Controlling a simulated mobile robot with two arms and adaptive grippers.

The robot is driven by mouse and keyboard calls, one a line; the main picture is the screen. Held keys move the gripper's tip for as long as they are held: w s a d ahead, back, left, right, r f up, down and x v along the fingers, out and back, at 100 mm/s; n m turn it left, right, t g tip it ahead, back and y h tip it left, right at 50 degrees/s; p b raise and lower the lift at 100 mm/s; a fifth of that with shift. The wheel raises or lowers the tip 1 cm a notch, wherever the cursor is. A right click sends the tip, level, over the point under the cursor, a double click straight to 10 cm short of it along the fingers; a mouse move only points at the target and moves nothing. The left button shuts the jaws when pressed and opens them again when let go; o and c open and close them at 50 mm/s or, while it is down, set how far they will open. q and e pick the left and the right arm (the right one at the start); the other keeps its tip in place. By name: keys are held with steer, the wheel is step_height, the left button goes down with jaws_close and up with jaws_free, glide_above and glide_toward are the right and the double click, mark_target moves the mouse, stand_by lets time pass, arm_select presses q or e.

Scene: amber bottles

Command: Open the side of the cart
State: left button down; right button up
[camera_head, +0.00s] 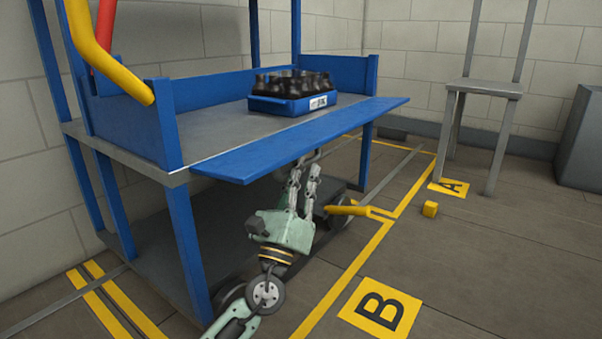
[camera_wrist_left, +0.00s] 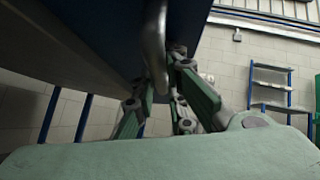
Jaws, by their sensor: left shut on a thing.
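The blue cart (camera_head: 182,255) stands at the left of the head view. Its blue side panel (camera_head: 300,140) is swung down and out, lying about level with the grey upper deck (camera_head: 215,128). My left gripper (camera_head: 304,168) is below the panel's outer part, pointing up. It is shut on a grey metal handle (camera_wrist_left: 155,45) on the panel's underside, seen in the left wrist view between the fingers. The panel hides part of the handle and fingertips in the head view. My right gripper is not in view.
A blue crate of dark bottles (camera_head: 295,103) sits on the deck behind the panel. The floor around marker B (camera_head: 381,308) is clear.

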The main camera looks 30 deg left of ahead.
arm_select(q)
steer(key=shift+a+r, duration=0.25)
steer(key=shift+a, duration=0.2)
steer(key=c, duration=2)
jaws_free()
steer(key=shift+a, duration=0.1)
steer(key=shift+c, duration=0.2)
steer(key=shift+n, duration=0.3)
steer(key=v, duration=1.2)
steer(key=shift+d+f, duration=0.2)
steer(key=shift+d, duration=0.1)
